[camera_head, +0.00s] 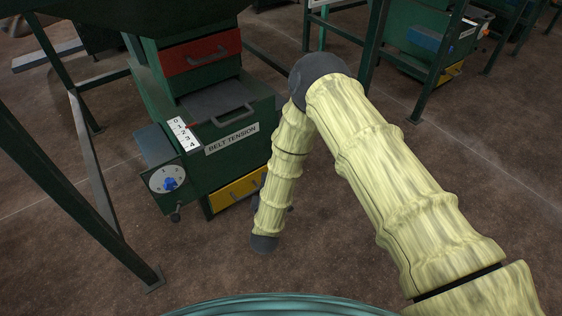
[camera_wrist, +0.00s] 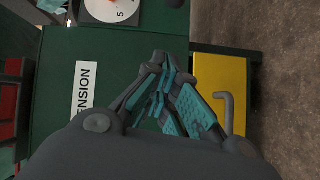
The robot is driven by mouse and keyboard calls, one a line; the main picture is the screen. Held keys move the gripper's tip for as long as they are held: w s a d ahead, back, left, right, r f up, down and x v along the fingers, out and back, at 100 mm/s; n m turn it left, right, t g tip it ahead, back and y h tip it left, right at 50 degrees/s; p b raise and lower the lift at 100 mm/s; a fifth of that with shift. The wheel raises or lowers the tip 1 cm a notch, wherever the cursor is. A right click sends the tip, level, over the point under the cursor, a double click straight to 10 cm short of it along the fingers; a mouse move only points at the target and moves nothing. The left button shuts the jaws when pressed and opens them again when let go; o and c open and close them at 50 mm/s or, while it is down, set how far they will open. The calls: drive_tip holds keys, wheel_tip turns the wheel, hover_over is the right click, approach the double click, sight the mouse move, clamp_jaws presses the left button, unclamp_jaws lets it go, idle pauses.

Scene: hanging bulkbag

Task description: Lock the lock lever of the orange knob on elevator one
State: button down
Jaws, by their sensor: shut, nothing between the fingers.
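In the head view a round white dial (camera_head: 167,179) with a blue knob (camera_head: 170,184) sits at the left front of a green machine (camera_head: 228,160). A small dark lever-like part (camera_head: 176,214) hangs below the dial; I cannot tell its setting. The wrist view shows part of the dial (camera_wrist: 113,9) cut off at the top edge. My gripper (camera_wrist: 164,88) has teal finger pads, is shut and empty, and is over the green front, between the label and the yellow drawer. It is hidden behind my arm in the head view.
A "BELT TENSION" label (camera_head: 232,139), a numbered white scale (camera_head: 183,134), a red drawer (camera_head: 200,53) and a yellow drawer (camera_head: 237,191) are on the machine. The yellow drawer's bent handle (camera_wrist: 228,112) is beside my gripper. A green frame leg (camera_head: 85,205) stands at left.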

drive_tip(key=w+d+f+b, duration=0.1)
drive_tip(key=w+d+b, duration=0.3)
drive_tip(key=w+b, duration=0.3)
drive_tip(key=shift+w, duration=1.9)
drive_tip(key=shift+d+f, duration=0.1)
drive_tip(key=shift+d, duration=0.05)
